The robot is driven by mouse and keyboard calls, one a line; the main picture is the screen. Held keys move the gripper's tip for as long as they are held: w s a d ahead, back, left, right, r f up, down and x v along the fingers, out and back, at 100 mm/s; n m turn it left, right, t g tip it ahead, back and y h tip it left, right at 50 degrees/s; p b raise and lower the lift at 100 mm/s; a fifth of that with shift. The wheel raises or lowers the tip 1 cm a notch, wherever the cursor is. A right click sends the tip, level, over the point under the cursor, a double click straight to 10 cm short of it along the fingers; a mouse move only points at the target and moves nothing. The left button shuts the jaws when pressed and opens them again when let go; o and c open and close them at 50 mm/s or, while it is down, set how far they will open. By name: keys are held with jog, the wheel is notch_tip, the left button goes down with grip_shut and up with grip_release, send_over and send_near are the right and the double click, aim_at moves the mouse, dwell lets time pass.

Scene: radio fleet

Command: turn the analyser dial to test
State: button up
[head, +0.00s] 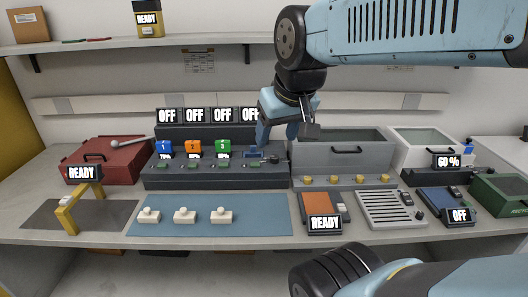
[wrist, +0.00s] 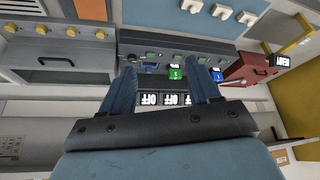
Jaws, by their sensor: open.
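My gripper (head: 286,138) hangs open and empty in front of the right end of the dark charging bank (head: 215,182). In the wrist view its two blue fingers (wrist: 162,78) are spread apart, with the upside-down bank beyond them. A small blue unit with a black screen and knob (head: 438,200) lies at the right of the bench, beside an OFF display (head: 460,215). It may be the analyser; its dial setting is too small to read. The bank holds a blue radio 1 (head: 164,148), an orange radio 2 (head: 193,148) and a green radio 3 (head: 223,148).
A grey cabinet (head: 340,152) with yellow knobs stands right of the bank. A vented tray (head: 390,210), an orange pad (head: 321,203) and a green bin (head: 503,194) line the right front. A yellow arch (head: 66,220) and a blue mat (head: 255,220) are at left.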

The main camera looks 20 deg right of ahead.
jog(key=w+d+g, duration=0.2)
jog(key=w+d, duration=0.1)
jog(key=w, duration=0.5)
jog(key=g, duration=0.3)
send_over(275, 156)
notch_tip(275, 156, down, 11)
jog(key=shift+n, duration=0.4)
notch_tip(275, 156, down, 13)
jog(key=shift+a+f, duration=0.1)
jog(key=shift+f, duration=0.1)
jog(key=shift+c, duration=0.2)
jog(key=c, duration=1)
